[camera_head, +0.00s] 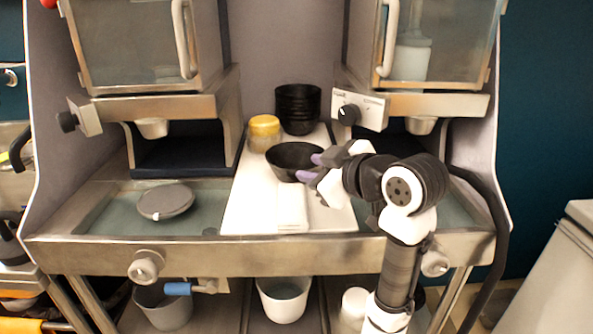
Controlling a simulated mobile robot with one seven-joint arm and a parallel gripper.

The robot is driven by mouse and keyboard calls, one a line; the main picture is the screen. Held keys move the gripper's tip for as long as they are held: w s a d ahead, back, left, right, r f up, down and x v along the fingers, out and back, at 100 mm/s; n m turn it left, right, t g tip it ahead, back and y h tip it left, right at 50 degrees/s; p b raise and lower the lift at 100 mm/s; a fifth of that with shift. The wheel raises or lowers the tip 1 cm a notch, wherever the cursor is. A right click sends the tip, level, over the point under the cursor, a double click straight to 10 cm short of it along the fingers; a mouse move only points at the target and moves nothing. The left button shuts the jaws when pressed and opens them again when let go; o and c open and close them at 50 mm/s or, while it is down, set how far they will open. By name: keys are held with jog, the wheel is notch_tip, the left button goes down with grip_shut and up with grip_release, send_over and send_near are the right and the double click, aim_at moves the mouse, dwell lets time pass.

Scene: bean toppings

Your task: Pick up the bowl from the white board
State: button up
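A black bowl (286,160) stands upright on the white board (246,207) in the middle of the counter. My gripper (308,167) reaches in from the right, its two purple-tipped fingers spread apart at the bowl's right side. One fingertip is by the right rim and the other is lower, by the outer wall. Whether either one touches the bowl cannot be told. The fingers do not look closed on it.
A stack of black bowls (298,108) and a yellow-lidded jar (264,133) stand behind the bowl. Metal dispensers with handles (185,40) flank the board. A round grey lid (166,201) lies at left. White buckets (283,298) stand below the counter.

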jog(key=p+x, duration=0.1)
jog(key=x, duration=0.7)
jog(key=shift+w+f+p, duration=0.1)
jog(key=shift+f+p, duration=0.05)
jog(key=shift+p, duration=0.15)
jog(key=p+x, duration=0.2)
jog(key=x, duration=0.2)
jog(key=shift+a+f, duration=0.15)
jog(key=shift+w+a+f, duration=0.2)
jog(key=shift+w+f, duration=0.05)
jog(key=shift+w, duration=0.1)
grip_shut()
